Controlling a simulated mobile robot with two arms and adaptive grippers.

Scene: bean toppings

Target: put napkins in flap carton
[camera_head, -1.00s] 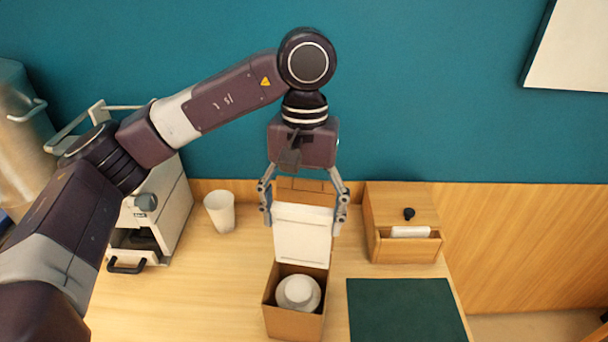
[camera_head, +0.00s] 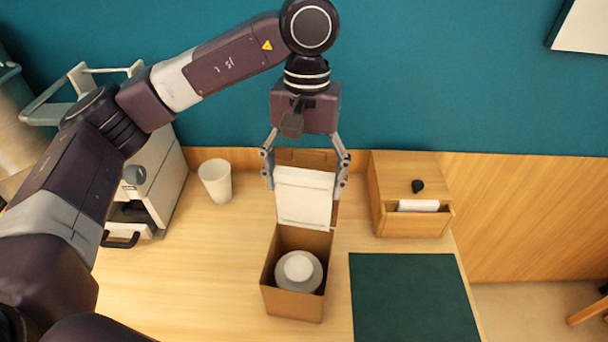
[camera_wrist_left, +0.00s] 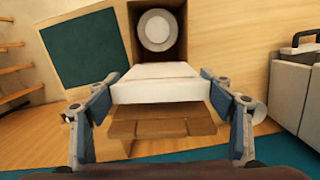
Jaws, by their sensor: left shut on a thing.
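The napkins (camera_head: 302,197) are a white, flat, squared stack. My left gripper (camera_head: 305,180) is shut on them, with a finger at each side. They also show between the fingers in the left wrist view (camera_wrist_left: 155,88). The flap carton (camera_head: 292,303) is an open brown box on the table, with a round, pale lidded container (camera_head: 298,272) inside. The napkins are at the carton's back side and hide part of it. A brown flap (camera_head: 308,158) shows behind them; it also shows in the left wrist view (camera_wrist_left: 160,128). My right gripper is out of view.
A white cup (camera_head: 216,181) stands left of the carton, by a grey machine (camera_head: 155,180). A wooden box (camera_head: 400,180) with a partly open drawer stands at the right. A dark green mat (camera_head: 412,300) lies right of the carton. The teal wall is close behind.

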